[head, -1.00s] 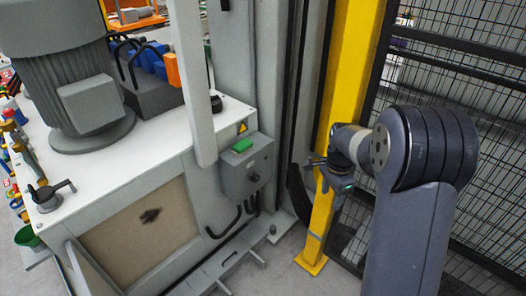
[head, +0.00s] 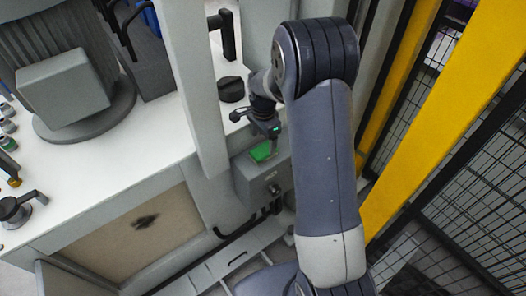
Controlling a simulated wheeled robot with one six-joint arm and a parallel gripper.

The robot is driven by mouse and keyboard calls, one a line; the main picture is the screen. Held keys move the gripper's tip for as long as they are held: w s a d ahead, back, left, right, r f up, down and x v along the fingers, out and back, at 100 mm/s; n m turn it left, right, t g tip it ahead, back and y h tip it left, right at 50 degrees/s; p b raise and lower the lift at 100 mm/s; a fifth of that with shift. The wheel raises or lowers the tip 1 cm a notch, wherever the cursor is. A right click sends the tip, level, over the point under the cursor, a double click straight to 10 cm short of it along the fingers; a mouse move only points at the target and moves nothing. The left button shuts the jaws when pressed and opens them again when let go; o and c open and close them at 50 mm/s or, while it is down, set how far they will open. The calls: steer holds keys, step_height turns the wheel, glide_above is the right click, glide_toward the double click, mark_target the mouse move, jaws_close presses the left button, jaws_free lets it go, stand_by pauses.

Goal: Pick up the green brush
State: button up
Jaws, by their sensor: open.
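The green brush (head: 262,151) lies on top of the small grey control box beside the white-topped machine. It shows as a small green block, and part of it is hidden by my gripper. My gripper (head: 272,137) is just above the brush's right side, pointing down, with its jaws open. I cannot tell whether the fingers touch the brush. The jaws hold nothing that I can see.
The grey control box (head: 265,184) has a knob on its front. A pale upright post (head: 193,90) stands close to its left. A grey motor (head: 68,85) sits on the white machine top (head: 110,160). A yellow post (head: 440,125) and mesh fence stand right.

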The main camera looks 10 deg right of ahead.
mark_target(264, 149)
step_height(264, 149, down, 5)
steer(key=shift+f, duration=0.15)
steer(key=shift+c, duration=0.3)
steer(key=c, duration=1)
step_height(264, 149, up, 10)
steer(key=o, duration=0.5)
steer(key=c, duration=0.4)
steer(key=shift+s, duration=0.1)
